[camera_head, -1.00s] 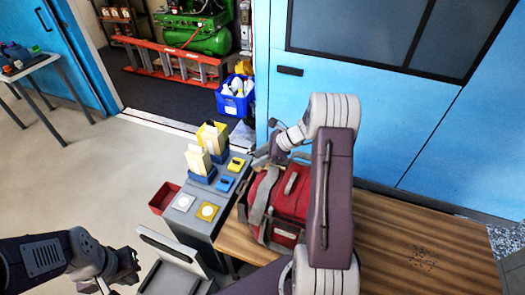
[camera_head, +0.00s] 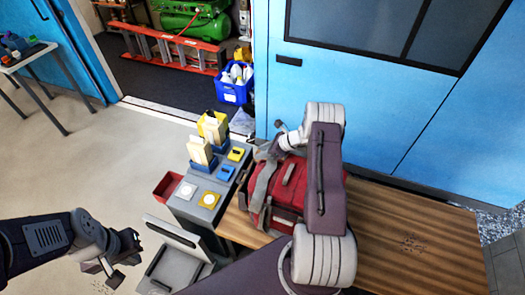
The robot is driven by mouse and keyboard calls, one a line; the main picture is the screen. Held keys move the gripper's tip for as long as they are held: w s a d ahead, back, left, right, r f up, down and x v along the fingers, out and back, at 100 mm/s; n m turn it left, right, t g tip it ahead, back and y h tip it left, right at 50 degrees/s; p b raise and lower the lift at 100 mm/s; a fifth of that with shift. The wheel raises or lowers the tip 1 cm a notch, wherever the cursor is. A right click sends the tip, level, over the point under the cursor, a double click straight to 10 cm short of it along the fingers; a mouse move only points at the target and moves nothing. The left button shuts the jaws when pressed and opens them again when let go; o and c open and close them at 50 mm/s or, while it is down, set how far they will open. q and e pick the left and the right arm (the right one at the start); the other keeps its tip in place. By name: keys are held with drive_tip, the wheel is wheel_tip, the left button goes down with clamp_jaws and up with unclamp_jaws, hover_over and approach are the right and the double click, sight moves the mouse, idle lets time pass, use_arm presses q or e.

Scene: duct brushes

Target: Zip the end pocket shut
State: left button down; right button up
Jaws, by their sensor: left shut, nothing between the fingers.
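A red bag (camera_head: 292,183) with grey straps lies on the wooden bench (camera_head: 395,245), partly behind my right arm. Its end pocket and zip are too small or hidden to make out. My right arm reaches over the bag's right side, and its wrist bends back left at the bag's far end. My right gripper (camera_head: 264,152) shows only as a small dark shape near the bag's far left corner; its fingers are unclear. My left gripper (camera_head: 113,275) is shut and empty, low at the left over the floor, well apart from the bag.
A grey stand (camera_head: 190,210) left of the bag carries yellow and blue holders, cards and pads. A red bin (camera_head: 168,186) hangs at its left. A grey flap-like panel (camera_head: 173,231) stands near my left gripper.

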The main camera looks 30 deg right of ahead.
clamp_jaws()
idle(1.4)
